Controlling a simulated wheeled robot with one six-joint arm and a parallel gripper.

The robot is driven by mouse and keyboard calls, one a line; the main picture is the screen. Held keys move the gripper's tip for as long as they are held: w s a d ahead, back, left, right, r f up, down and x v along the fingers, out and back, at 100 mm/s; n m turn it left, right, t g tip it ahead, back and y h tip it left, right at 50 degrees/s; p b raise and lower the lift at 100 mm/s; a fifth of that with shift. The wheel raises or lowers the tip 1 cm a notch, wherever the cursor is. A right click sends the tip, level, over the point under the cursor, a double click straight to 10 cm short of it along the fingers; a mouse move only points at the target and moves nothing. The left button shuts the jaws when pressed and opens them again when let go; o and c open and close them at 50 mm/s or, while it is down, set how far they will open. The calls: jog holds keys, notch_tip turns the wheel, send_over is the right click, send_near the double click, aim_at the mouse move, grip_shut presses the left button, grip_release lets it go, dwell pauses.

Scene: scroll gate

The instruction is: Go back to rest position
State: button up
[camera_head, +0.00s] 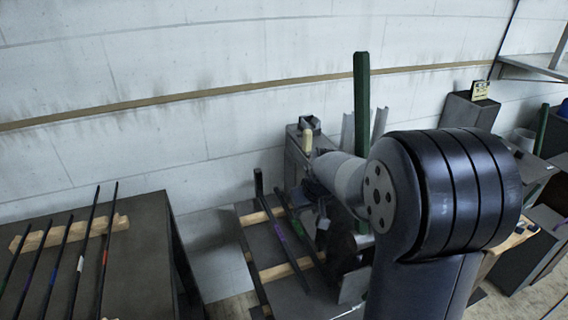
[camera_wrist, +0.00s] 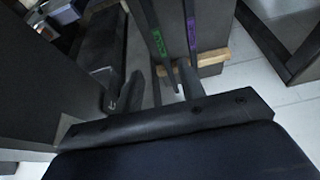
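In the wrist view my gripper (camera_wrist: 160,88) has its two dark fingers apart, with a gap between them. A dark rod with a green band (camera_wrist: 158,42) runs down toward this gap; I cannot tell whether it lies between the fingers or beyond them. A second rod with a purple band (camera_wrist: 192,36) stands just right of it. In the head view my gripper (camera_head: 345,245) is low over the right end of a dark stand (camera_head: 290,298), partly hidden by my arm. Dark rods (camera_head: 277,228) lie across wooden strips on that stand.
A dark table (camera_head: 150,235) at the left bears several rods with coloured bands on a wooden strip. A green post (camera_head: 362,105) rises behind my arm, near the pale wall. Dark boxes (camera_head: 470,112) stand at the right. Floor shows between table and stand.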

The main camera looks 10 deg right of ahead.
aim_at(298, 227)
jog(key=x, duration=1)
jog(key=shift+f, duration=0.25)
jog(key=shift+r+p, duration=0.2)
jog(key=shift+p, duration=0.1)
jog(key=shift+s, duration=0.1)
